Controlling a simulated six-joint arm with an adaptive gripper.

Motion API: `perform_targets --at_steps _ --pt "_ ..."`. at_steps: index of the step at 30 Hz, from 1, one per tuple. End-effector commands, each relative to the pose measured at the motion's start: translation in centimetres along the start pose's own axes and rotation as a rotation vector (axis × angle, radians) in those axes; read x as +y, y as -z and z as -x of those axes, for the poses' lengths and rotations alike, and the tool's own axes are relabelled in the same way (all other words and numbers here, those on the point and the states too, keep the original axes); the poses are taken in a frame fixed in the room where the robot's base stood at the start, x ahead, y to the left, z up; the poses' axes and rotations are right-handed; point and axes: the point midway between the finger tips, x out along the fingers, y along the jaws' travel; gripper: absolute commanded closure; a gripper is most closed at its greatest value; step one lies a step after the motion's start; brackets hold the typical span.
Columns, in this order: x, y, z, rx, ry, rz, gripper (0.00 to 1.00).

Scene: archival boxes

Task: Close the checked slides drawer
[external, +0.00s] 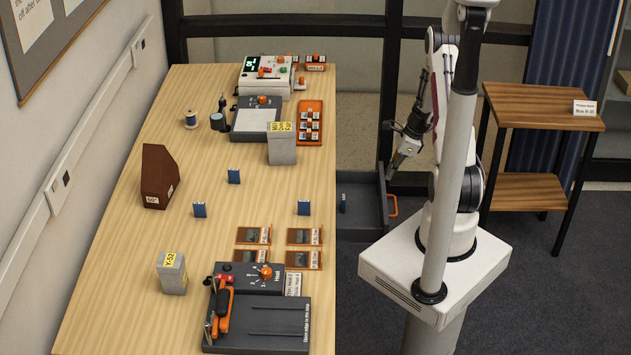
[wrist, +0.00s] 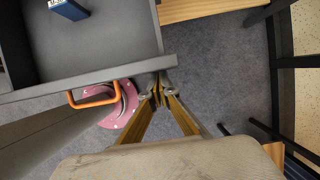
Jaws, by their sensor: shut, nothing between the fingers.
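The dark grey drawer (external: 360,222) is pulled out from the right side of the wooden table, with an orange handle (external: 392,206) on its front. A small blue box (external: 343,203) is inside it. In the wrist view the drawer (wrist: 110,45) fills the upper left, with the orange handle (wrist: 94,100) on the front panel and the blue box (wrist: 68,8) inside. My gripper (external: 394,167) is near the drawer front's far end, to the right of it. In the wrist view my gripper (wrist: 158,92) is shut and empty, close to the panel's end; contact is unclear.
The wooden table (external: 120,250) holds several blue boxes, grey boxes, slides and devices. A small wooden side table (external: 540,105) stands to the right behind my base. Dark frame posts (external: 392,60) rise behind the drawer. Carpet shows to the right of the drawer in the wrist view.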

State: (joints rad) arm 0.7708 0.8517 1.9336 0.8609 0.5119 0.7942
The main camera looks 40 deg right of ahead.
Motion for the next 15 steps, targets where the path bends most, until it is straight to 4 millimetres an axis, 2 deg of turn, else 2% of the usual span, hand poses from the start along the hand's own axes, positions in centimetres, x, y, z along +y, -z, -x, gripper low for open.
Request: perform_targets --at_steps 9,15 --pt "0.0 -6.3 -2.5 0.000 -0.001 0.007 1.00" --pt "0.0 -9.6 -3.8 0.000 0.001 0.004 1.00"
